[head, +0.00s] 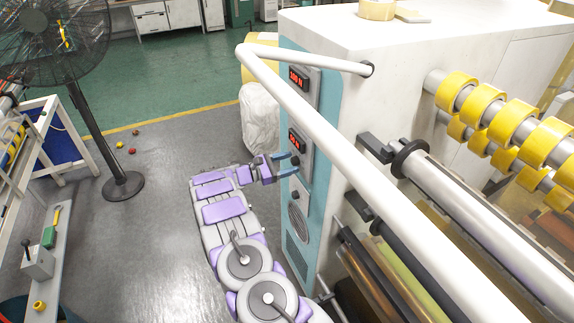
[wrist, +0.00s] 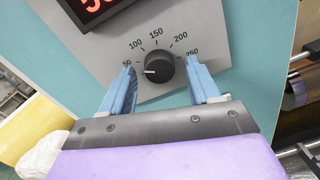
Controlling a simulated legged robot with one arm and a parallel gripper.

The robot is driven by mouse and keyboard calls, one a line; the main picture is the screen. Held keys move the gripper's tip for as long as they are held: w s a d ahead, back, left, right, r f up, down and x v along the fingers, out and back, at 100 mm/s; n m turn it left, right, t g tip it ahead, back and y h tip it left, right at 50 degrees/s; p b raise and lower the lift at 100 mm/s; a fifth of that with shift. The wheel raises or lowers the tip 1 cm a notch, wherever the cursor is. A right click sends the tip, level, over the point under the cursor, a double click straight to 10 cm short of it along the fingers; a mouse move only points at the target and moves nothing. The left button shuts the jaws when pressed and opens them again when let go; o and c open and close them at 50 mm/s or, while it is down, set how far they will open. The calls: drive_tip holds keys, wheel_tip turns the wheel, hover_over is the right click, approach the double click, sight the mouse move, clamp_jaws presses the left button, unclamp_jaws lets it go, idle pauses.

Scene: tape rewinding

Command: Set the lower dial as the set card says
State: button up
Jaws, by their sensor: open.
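The lower dial (wrist: 158,66) is a black round knob on a grey plate, with a scale from 50 to 250 around it. Its white mark points left, close to the 50 side. My gripper (wrist: 160,64) is open, with one blue finger on each side of the dial; I cannot tell whether they touch it. In the head view my gripper (head: 285,164) reaches the lower panel on the teal machine face. A lower red display (head: 294,141) sits above the dial; in the wrist view it is cut off after a 5. I cannot make out a set card.
An upper red display (head: 299,79) is higher on the same face. A white rail (head: 330,133) crosses in front of the machine. Yellow tape rolls (head: 481,101) are at the right. A fan (head: 122,186) stands on the left, with open grey floor between.

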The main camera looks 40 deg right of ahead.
drive_tip(key=shift+d, duration=0.3)
drive_tip(key=shift+a, duration=0.2)
drive_tip(key=c, duration=1)
drive_tip(key=shift+c, duration=0.2)
drive_tip(key=shift+r, duration=0.1)
drive_tip(key=m+p, duration=0.3)
drive_tip(key=shift+r+m, duration=0.15)
drive_tip(key=shift+m, duration=0.25)
drive_tip(key=m+p, duration=0.1)
drive_tip(key=m, duration=0.6)
drive_tip(key=shift+f+m+t, duration=0.2)
drive_tip(key=shift+m+t, duration=0.1)
drive_tip(key=shift+m, duration=0.1)
drive_tip(key=shift+s+m+b, duration=0.1)
drive_tip(key=shift+m+b, duration=1)
drive_tip(key=shift+m, duration=0.7)
drive_tip(key=shift+y, duration=0.3)
